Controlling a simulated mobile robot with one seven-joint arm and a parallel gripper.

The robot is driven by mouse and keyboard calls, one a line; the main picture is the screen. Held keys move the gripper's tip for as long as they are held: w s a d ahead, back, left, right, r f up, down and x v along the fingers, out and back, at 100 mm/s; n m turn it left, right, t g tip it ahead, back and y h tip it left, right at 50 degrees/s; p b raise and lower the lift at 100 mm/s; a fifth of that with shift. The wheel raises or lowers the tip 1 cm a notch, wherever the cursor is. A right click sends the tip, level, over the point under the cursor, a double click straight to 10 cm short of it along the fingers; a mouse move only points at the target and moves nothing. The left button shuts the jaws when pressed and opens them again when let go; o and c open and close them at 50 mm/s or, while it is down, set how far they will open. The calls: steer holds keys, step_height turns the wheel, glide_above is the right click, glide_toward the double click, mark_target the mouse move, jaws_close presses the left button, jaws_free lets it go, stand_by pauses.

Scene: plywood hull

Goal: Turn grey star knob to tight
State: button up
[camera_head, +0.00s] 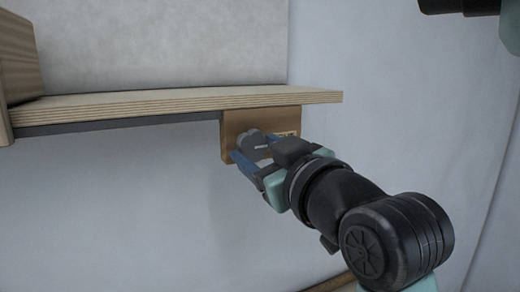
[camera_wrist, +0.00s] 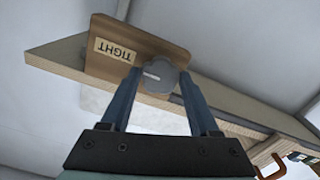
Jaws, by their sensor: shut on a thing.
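The grey star knob (camera_head: 251,143) sits on the front of a brown wooden block (camera_head: 229,124) under the plywood shelf. In the wrist view the knob (camera_wrist: 158,76) shows a short pale line on its face. A label reading TIGHT (camera_wrist: 115,50) is on the block beside it. My gripper (camera_head: 251,155) reaches the knob from the lower right. Its two blue fingers lie on either side of the knob and are shut on it.
The plywood shelf (camera_head: 170,103) runs above the block, with a wooden box-like piece (camera_head: 18,58) at its left end. Pale walls stand behind and to the right. The space below the shelf is open.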

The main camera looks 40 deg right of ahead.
steer(key=shift+r, duration=0.1)
stand_by(0.3)
steer(key=o, duration=1)
steer(key=b+v, duration=0.4)
steer(key=v, duration=0.8)
steer(key=shift+s+a+b, duration=0.15)
steer(key=shift+s+b, duration=0.25)
steer(key=shift+w, duration=0.1)
steer(key=w+a+r+t+y+b, duration=0.15)
steer(key=w+a+r+t, duration=0.3)
steer(key=w+a, duration=0.5)
steer(key=s+a+t+y, duration=0.1)
steer(key=a, duration=0.4)
steer(key=s+a+r+t+y, duration=0.1)
steer(key=a+t, duration=0.1)
steer(key=a, duration=0.4)
steer(key=a+r+t+y, duration=0.1)
steer(key=a+t+y, duration=0.1)
steer(key=a, duration=0.3)
steer(key=shift+s+a+t, duration=0.25)
steer(key=shift+s+a, duration=0.05)
steer(key=shift+s, duration=0.1)
